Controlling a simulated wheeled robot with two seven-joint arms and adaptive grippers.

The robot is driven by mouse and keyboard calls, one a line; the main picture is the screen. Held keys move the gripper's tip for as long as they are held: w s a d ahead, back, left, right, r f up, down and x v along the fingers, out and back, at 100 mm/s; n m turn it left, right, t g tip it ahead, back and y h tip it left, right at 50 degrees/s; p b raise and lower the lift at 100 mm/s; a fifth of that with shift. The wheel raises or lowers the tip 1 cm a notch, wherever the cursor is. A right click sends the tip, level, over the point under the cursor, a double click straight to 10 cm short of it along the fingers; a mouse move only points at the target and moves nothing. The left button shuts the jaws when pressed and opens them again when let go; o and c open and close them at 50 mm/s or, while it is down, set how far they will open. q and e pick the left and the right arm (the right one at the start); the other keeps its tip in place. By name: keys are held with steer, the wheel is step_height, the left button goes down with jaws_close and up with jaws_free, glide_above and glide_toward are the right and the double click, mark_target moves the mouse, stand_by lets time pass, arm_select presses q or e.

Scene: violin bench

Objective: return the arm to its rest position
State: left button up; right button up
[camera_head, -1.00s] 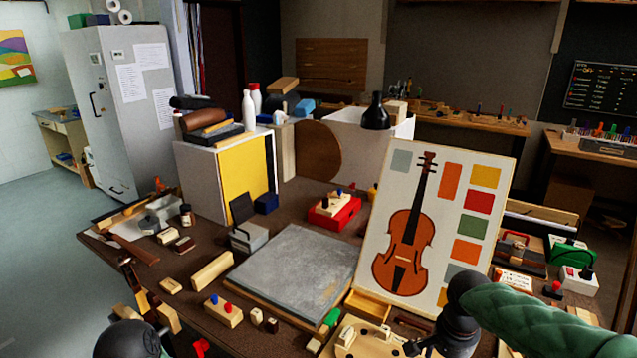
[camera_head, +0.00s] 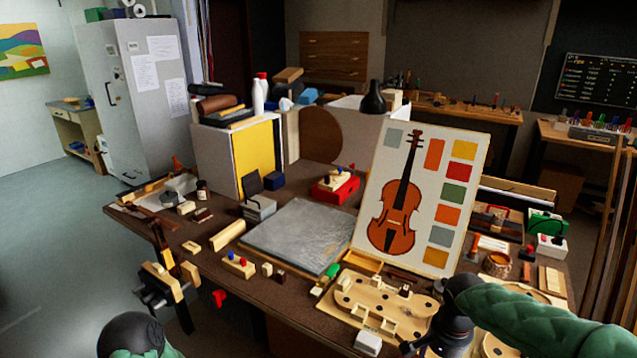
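My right arm (camera_head: 540,318), in a green quilted sleeve, comes in from the lower right and ends in a black joint over the bench's front right. Small dark parts of my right gripper (camera_head: 410,346) show at its lower left; whether its fingers are apart is unclear. Only a rounded black joint of my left arm (camera_head: 130,335), with a bit of green sleeve, shows at the lower left, in front of the bench. The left gripper's fingers are out of the picture. I see nothing held.
The workbench (camera_head: 215,262) is crowded. A pale wooden mould (camera_head: 365,297) lies close to my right arm. A vise (camera_head: 165,285) sticks out at the front left. The floor (camera_head: 60,250) at left is clear.

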steer(key=s+a+f+n+y+p, duration=0.1)
steer(key=s+a+f+n, duration=0.1)
steer(key=a+f, duration=0.45)
steer(key=s+a+f+n+y+p, duration=0.1)
steer(key=s+a+f+y, duration=0.15)
steer(key=f, duration=0.65)
steer(key=s+a+f+n+y+p, duration=0.1)
steer(key=s+a+f+n, duration=0.15)
steer(key=a+f, duration=0.4)
steer(key=s+a+f+p, duration=0.1)
steer(key=s+f, duration=0.6)
steer(key=s, duration=0.1)
steer(key=shift+s+f+n+g, duration=0.3)
steer(key=shift+s+f+n, duration=0.1)
steer(key=shift+n, duration=0.05)
